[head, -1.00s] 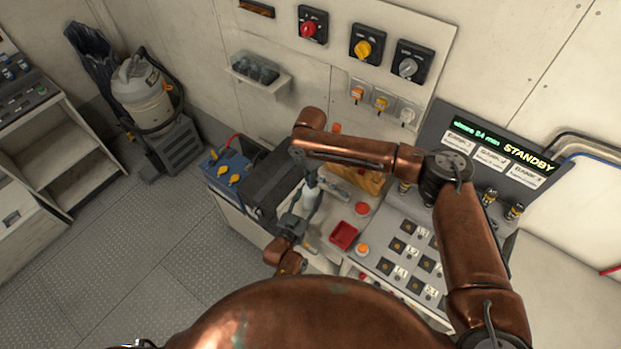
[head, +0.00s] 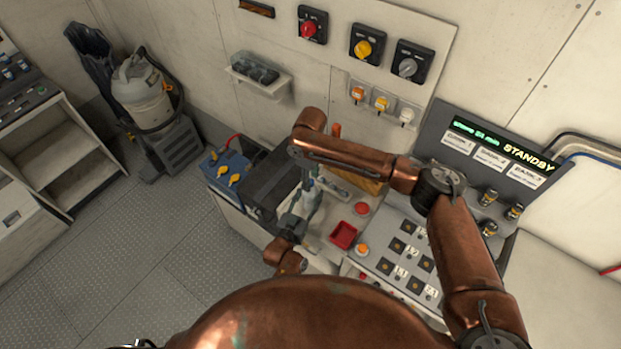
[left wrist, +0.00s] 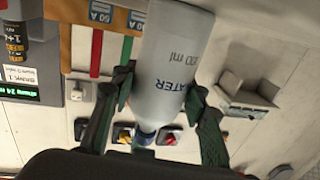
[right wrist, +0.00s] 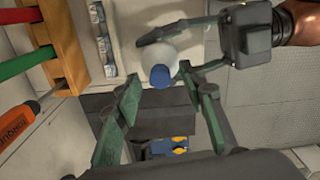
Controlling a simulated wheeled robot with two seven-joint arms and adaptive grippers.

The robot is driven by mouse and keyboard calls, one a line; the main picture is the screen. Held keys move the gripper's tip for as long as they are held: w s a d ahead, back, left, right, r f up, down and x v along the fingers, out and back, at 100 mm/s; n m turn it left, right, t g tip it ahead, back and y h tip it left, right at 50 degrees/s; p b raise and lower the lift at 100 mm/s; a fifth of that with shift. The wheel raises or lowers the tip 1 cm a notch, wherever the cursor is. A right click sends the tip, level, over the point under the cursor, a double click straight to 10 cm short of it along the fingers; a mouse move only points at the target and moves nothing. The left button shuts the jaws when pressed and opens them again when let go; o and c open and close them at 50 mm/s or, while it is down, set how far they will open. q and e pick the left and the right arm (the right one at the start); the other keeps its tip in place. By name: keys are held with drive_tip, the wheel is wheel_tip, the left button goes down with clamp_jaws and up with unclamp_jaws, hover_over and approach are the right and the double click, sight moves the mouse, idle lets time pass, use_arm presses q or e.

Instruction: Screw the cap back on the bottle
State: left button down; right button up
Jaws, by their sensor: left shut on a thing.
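The bottle (head: 307,207) is pale grey with dark lettering. My left gripper (head: 291,226) is shut around its body, which fills the middle of the left wrist view (left wrist: 172,62). A blue cap (right wrist: 160,77) shows at the bottle's end, also in the left wrist view (left wrist: 145,129); I cannot tell how tightly it sits. My right gripper (right wrist: 158,78) is open, one finger on each side of the cap, with visible gaps. In the head view my right gripper (head: 306,172) is just above the bottle and partly hides its top.
A red tray (head: 343,235) and a button panel (head: 405,260) lie right of the bottle. A battery (head: 228,170) and dark box (head: 272,180) stand to the left. An orange-handled screwdriver (right wrist: 18,122) and a wooden rack (right wrist: 62,45) are beside my right gripper.

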wheel_tip(320, 180, up, 12)
idle(0.6)
use_arm(q)
drive_tip(key=c, duration=1.1)
unclamp_jaws()
drive_tip(key=v, duration=1.2)
